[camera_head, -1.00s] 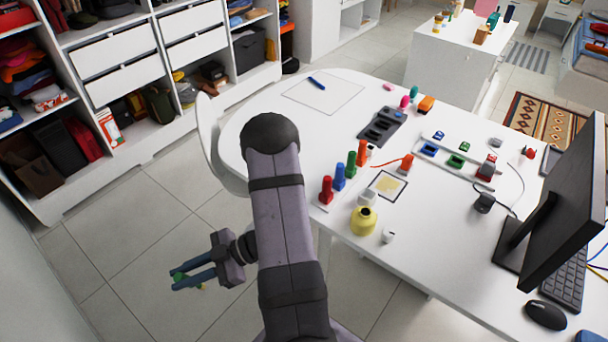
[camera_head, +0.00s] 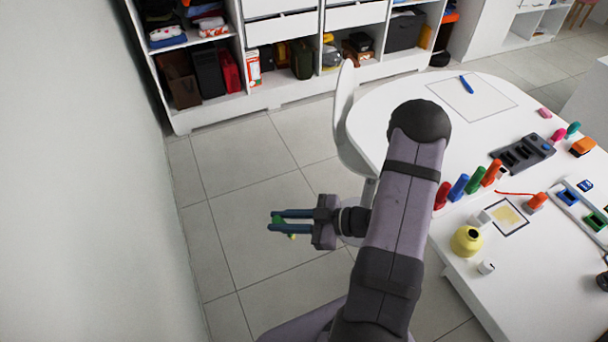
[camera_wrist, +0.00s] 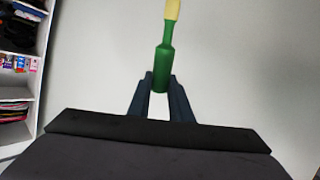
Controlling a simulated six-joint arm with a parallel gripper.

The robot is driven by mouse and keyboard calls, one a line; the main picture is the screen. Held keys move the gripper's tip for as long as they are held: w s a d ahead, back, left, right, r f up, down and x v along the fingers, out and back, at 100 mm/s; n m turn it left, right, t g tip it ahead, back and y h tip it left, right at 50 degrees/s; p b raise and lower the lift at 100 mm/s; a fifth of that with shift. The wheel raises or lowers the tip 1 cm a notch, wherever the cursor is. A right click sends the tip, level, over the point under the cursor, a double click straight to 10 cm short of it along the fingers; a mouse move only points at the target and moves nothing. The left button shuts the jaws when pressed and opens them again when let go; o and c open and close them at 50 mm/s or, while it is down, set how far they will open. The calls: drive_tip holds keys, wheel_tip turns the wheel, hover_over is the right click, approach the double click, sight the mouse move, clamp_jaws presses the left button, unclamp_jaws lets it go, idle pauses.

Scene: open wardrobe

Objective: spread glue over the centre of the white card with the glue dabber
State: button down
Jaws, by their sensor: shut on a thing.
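My gripper (camera_head: 275,221) is shut on the glue dabber (camera_wrist: 162,68), which has a green handle and a pale yellow end. It is held over the floor, left of the table, well away from the card. In the wrist view my gripper (camera_wrist: 161,78) grips the lower green part, and the yellow end points away at the top edge. The white card (camera_head: 517,226) lies on the table, dark-edged, with a yellowish patch over its middle. A yellow round pot (camera_head: 466,241) with a dark opening stands beside it, nearer the table's front edge.
Red, blue, green and orange upright handles (camera_head: 458,187) stand in a row behind the card. A small white cup (camera_head: 486,267) is near the pot. A white chair (camera_head: 345,125) stands at the table's left end. The floor (camera_head: 240,200) left of my arm is clear up to the wall.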

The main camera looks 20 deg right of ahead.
drive_tip(key=s+d+r+m+t+h+p, duration=0.1)
drive_tip(key=s+d+r+m+t+h, duration=0.25)
drive_tip(key=d, duration=1.15)
drive_tip(key=s+d+m+t+h+p, duration=0.1)
drive_tip(key=s+d+m+t+h, duration=0.35)
drive_tip(key=d, duration=1.05)
drive_tip(key=s+d+r+m+g+h, duration=0.1)
drive_tip(key=s+d+r+m+h, duration=0.1)
drive_tip(key=d, duration=0.7)
drive_tip(key=s+d+r+m+g+h, duration=0.1)
drive_tip(key=s+d+r+m+h, duration=0.2)
drive_tip(key=s+d+r+h, duration=0.2)
drive_tip(key=s+d+r+m+g+h, duration=0.1)
drive_tip(key=s+d+r+m+h, duration=0.2)
drive_tip(key=d, duration=1)
drive_tip(key=s+h, duration=0.3)
drive_tip(key=shift+s+d+r+g+h, duration=0.15)
drive_tip(key=shift+s+r+g+h, duration=0.05)
drive_tip(key=shift+s+g+h, duration=0.1)
drive_tip(key=shift+f, duration=0.1)
drive_tip(key=shift+f+b, duration=1.55)
drive_tip(key=shift+f, duration=0.85)
